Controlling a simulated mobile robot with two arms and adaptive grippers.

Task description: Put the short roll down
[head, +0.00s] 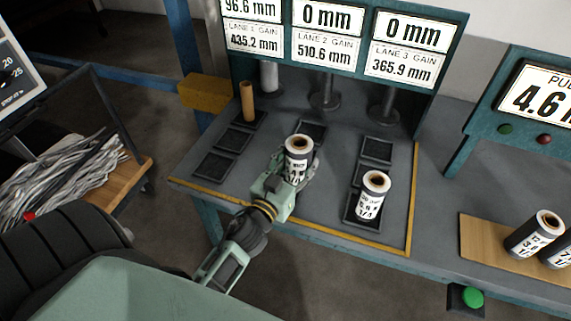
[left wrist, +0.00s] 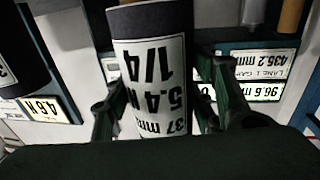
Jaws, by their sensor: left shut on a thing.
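My left gripper (head: 292,174) is shut on a dark grey roll (head: 299,150) with a white label and a brown core. The roll is upright over the middle column of pads, in front of the back middle pad (head: 311,131). Whether its base touches anything is hidden by the gripper. In the left wrist view the roll (left wrist: 150,80) stands between the two fingers (left wrist: 163,105), its label reading 1/4, 5.4 N and 37 mm. A similar roll (head: 373,192) stands on the front pad of the right column. My right gripper is not in view.
A thin brown tube (head: 247,102) stands on the back left pad. Other left pads (head: 216,165) are bare. Posts (head: 324,92) stand under the display panel at the back. More rolls (head: 535,233) stand on a wooden board (head: 480,238) at right. A yellow strip (head: 330,240) marks the front edge.

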